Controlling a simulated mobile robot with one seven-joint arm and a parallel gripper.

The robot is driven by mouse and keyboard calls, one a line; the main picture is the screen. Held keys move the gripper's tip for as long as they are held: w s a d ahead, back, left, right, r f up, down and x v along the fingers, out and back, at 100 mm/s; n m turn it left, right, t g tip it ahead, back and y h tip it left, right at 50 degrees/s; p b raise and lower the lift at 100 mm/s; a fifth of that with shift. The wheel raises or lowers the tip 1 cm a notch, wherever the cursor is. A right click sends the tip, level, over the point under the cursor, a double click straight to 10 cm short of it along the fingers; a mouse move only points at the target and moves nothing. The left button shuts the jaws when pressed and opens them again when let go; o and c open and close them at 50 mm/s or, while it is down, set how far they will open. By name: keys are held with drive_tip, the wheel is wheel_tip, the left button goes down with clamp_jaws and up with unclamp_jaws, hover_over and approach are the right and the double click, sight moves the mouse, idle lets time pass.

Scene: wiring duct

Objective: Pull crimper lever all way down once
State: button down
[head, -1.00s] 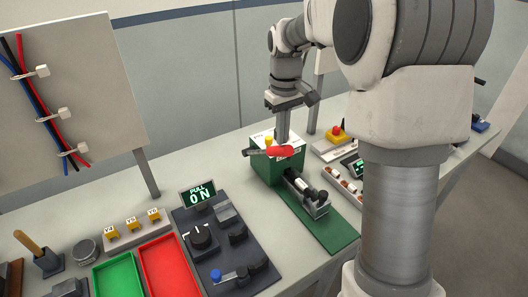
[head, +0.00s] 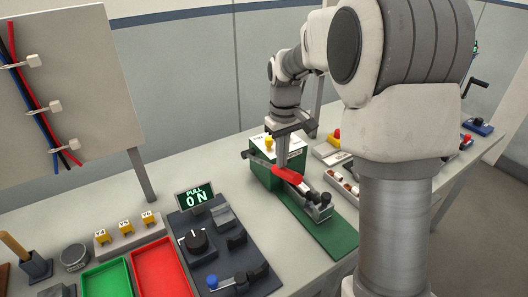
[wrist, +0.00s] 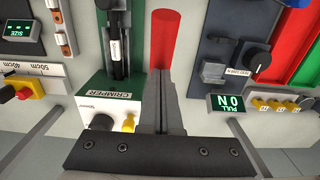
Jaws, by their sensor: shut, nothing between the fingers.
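The crimper is a green box (head: 262,174) with a white labelled top on a green base in the head view; its label also shows in the wrist view (wrist: 112,95). Its lever has a red handle (head: 290,176), which slopes down toward the front right. My gripper (head: 282,164) is shut, pointing down at the red handle near its upper end, with nothing between the fingers. In the wrist view the shut fingers (wrist: 162,100) overlap the near end of the red handle (wrist: 163,38). Whether they touch it I cannot tell.
A dark panel with knobs (head: 222,245) and a display reading "PULL 0 N" (head: 194,198) are left of the crimper. Red (head: 158,270) and green trays lie further left. A strip of small parts (head: 344,184) is to the right.

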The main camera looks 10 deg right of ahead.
drive_tip(key=shift+f+b, duration=3.35)
drive_tip(key=shift+f, duration=2.3)
wheel_tip(320, 180, up, 27)
drive_tip(key=p, duration=2.1)
drive_tip(key=shift+r, duration=0.2)
drive_tip(key=s+r+m+t+b, duration=0.25)
drive_tip(key=s+r, duration=0.35)
drive_tip(key=s, duration=0.7)
drive_tip(key=s+f+m+t+b, duration=0.2)
drive_tip(key=s+f+t, duration=0.1)
drive_tip(key=s, duration=0.9)
drive_tip(key=shift+s, duration=0.2)
